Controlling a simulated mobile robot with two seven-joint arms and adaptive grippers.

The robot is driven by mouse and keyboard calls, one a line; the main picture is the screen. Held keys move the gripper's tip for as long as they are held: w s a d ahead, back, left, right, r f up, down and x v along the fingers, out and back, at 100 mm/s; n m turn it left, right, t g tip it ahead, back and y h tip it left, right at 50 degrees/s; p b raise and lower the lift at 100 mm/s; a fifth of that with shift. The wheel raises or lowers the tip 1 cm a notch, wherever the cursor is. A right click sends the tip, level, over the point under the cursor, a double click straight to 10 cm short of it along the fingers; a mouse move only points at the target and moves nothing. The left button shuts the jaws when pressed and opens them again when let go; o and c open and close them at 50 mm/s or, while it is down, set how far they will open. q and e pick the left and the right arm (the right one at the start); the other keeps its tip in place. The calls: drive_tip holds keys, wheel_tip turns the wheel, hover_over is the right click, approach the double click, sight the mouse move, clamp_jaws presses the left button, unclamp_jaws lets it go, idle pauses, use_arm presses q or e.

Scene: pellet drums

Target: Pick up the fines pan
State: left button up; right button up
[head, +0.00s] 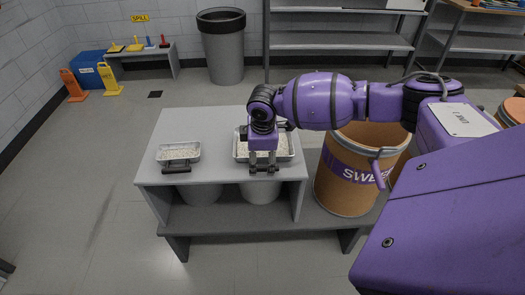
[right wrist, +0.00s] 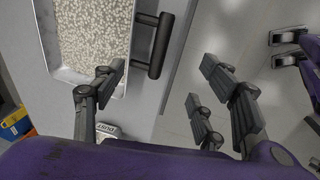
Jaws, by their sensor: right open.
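Two shallow metal pans with pale pellets and dark front handles are on the grey bench. One pan (head: 165,156) stands at the left. The other pan (head: 293,153) is on the right, partly hidden by my right gripper (head: 265,168). In the right wrist view that right pan (right wrist: 125,10) shows its pellets and its dark bar handle (right wrist: 160,45). My right gripper (right wrist: 162,68) is open, its fingers spread to either side of the handle's line, holding nothing. My left gripper does not show in the head view.
The bench (head: 220,125) has a lower shelf. A brown drum (head: 345,190) stands right of the bench, partly behind my right arm. A grey bin (head: 224,50) and metal shelving (head: 340,40) are behind. The bench top between the pans is clear, as is the floor at left.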

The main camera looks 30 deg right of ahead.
sight(263, 162)
drive_tip(key=shift+w+d+r, duration=0.15)
drive_tip(key=shift+d+r, duration=0.3)
drive_tip(key=shift+d, duration=0.15)
drive_tip(key=shift+w+d+f, duration=0.1)
drive_tip(key=shift+d+f, duration=0.05)
drive_tip(key=f, duration=0.2)
drive_tip(key=w+f, duration=0.1)
drive_tip(key=f, duration=0.1)
drive_tip(key=w+d+f, duration=0.1)
drive_tip(key=f, duration=0.1)
drive_tip(key=shift+f+b, duration=0.3)
drive_tip(key=shift+f, duration=0.05)
drive_tip(key=shift+c, duration=0.3)
drive_tip(key=c, duration=1.4)
